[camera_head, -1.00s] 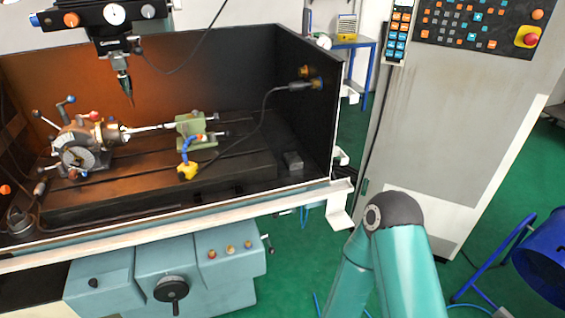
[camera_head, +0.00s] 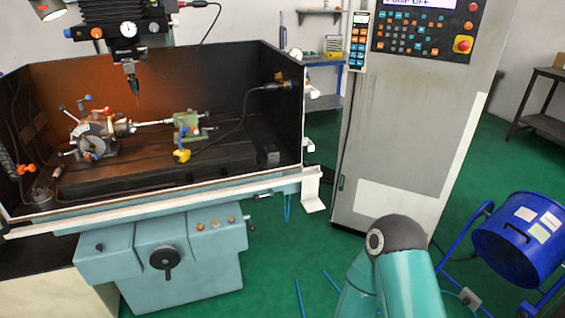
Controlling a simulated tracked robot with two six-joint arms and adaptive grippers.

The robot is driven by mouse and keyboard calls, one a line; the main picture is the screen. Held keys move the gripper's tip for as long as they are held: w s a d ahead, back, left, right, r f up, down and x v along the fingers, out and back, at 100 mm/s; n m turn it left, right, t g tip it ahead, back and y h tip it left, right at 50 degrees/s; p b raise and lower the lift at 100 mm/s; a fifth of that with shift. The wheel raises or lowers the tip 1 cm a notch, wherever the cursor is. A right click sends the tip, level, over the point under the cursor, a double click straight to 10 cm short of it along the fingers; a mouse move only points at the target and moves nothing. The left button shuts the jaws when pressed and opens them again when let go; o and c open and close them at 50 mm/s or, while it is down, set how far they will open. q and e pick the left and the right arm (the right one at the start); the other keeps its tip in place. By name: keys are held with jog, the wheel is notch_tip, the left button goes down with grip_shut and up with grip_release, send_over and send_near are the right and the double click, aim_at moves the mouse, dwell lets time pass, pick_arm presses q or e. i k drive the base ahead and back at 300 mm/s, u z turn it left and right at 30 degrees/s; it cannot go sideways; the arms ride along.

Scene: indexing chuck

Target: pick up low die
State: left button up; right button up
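I cannot make out a low die in this view. An indexing chuck (camera_head: 92,143) with a round dial face and several small levers sits at the left on the machine table (camera_head: 150,172). A thin rod reaches from it to a green tailstock (camera_head: 188,126). Neither of my grippers is in view. Only a teal link of my own arm shows at the lower right.
The open-front machine enclosure (camera_head: 285,115) fills the left, with a spindle head above. A control cabinet (camera_head: 415,130) stands right of it. A blue drum (camera_head: 520,240) stands at the far right.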

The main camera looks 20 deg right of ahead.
aim_at(271, 152)
jog(key=z, duration=0.4)
jog(key=k, duration=0.15)
jog(key=z, duration=0.2)
jog(key=i, duration=1.75)
jog(key=u, duration=0.55)
